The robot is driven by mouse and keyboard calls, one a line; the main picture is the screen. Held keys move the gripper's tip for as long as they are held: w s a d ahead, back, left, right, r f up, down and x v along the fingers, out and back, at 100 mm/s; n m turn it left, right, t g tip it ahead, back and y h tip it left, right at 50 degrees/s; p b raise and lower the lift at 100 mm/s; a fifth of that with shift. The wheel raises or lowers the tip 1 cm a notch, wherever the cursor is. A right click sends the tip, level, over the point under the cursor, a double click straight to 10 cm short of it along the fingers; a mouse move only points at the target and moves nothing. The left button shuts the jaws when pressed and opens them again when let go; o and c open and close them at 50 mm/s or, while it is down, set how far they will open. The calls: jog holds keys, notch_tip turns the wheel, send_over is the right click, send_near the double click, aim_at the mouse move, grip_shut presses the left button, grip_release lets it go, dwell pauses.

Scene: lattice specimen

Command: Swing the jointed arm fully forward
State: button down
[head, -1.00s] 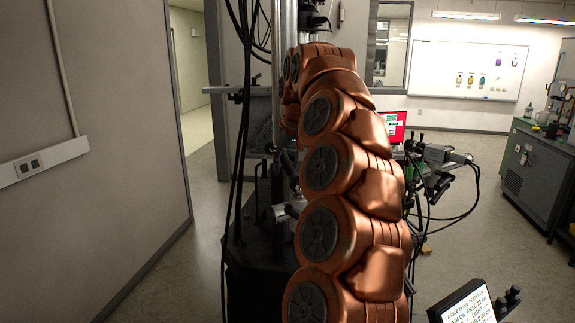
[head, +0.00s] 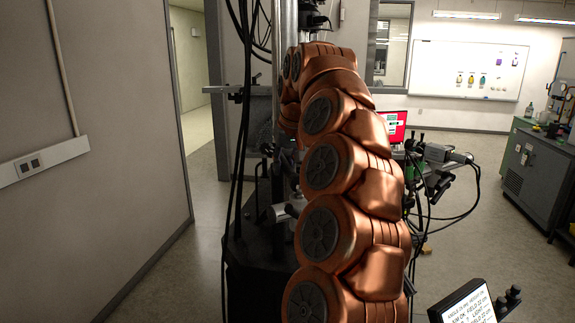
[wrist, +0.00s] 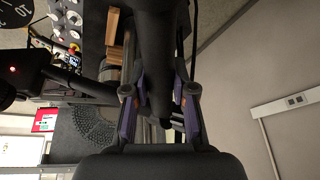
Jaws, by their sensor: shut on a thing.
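In the wrist view, my gripper (wrist: 160,115) has its two purple-sided fingers on either side of a thick dark bar (wrist: 158,55). The bar runs down from the top of the picture between them, and it seems to be part of the jointed arm. The fingers are shut on it; its lower end is partly hidden by the gripper body. In the head view, my copper-coloured arm covers the middle of the picture and hides most of my gripper and the bar. A dark stand (head: 262,240) with a bright upright column (head: 285,25) stands behind it.
Black cables (head: 240,130) hang left of the column. A grey device on a jointed mount (head: 445,155) and a red-framed screen (head: 393,124) stand to the right. A small display (head: 468,303) is at bottom right, a grey cabinet (head: 535,170) beyond. Floor at left is clear.

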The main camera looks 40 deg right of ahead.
jog(key=shift+w+a+n+y, duration=0.3)
jog(key=shift+w+a+n, duration=0.05)
jog(key=shift+a+n, duration=0.45)
jog(key=c, duration=0.9)
grip_release()
jog(key=shift+o, duration=0.2)
jog(key=shift+v, duration=2.75)
jog(key=shift+s+r, duration=0.1)
jog(key=shift+r, duration=0.15)
jog(key=shift+r, duration=0.1)
jog(key=shift+s+r, duration=0.35)
jog(key=shift+r, duration=0.1)
jog(key=s+a, duration=0.2)
jog(key=s, duration=0.9)
jog(key=shift+s+a, duration=0.2)
jog(key=shift+s, duration=0.1)
